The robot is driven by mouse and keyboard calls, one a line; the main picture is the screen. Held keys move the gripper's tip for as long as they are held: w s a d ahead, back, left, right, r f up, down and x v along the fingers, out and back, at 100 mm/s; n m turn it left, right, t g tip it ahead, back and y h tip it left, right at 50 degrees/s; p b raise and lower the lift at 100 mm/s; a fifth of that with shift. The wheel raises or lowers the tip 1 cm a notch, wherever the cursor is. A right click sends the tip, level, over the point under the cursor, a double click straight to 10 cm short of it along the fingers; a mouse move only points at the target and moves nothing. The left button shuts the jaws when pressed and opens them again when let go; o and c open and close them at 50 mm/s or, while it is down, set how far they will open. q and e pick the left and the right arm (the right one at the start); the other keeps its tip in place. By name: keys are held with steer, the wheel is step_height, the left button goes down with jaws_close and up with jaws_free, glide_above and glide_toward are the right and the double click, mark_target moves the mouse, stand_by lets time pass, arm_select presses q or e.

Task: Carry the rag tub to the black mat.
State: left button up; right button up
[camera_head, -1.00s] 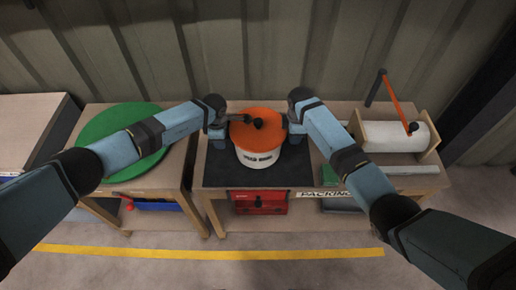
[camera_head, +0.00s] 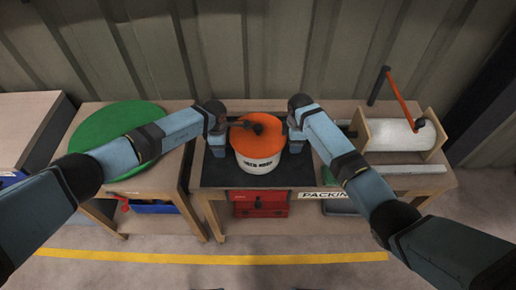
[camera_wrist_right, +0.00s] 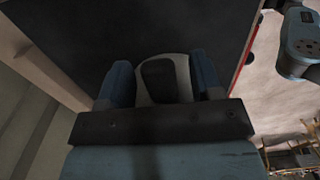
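The rag tub (camera_head: 259,163) is white with an orange lid and a dark knob, and is upright. It is over the black mat (camera_head: 214,173) on the middle table; I cannot tell whether its base touches the mat. My left gripper (camera_head: 217,146) is at the tub's left side and my right gripper (camera_head: 297,143) at its right side, both holding it. In the right wrist view, the right gripper's fingers (camera_wrist_right: 161,85) stand either side of a pale piece with a dark centre. The contact points are largely hidden.
A green round mat (camera_head: 107,128) covers much of the left table. A roll holder with a white roll (camera_head: 395,136) and orange arm stands at the right of the middle table. A red drawer box (camera_head: 262,203) is underneath. A corrugated wall closes the back.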

arm_select(q)
step_height(320, 180, up, 12)
steer(key=shift+f, duration=0.2)
steer(key=shift+r, duration=0.2)
arm_select(e)
steer(key=shift+r, duration=0.15)
step_height(320, 180, up, 12)
stand_by(0.4)
arm_select(q)
steer(key=shift+s, duration=0.1)
arm_select(e)
steer(key=shift+s+f, duration=0.1)
steer(key=shift+f, duration=0.1)
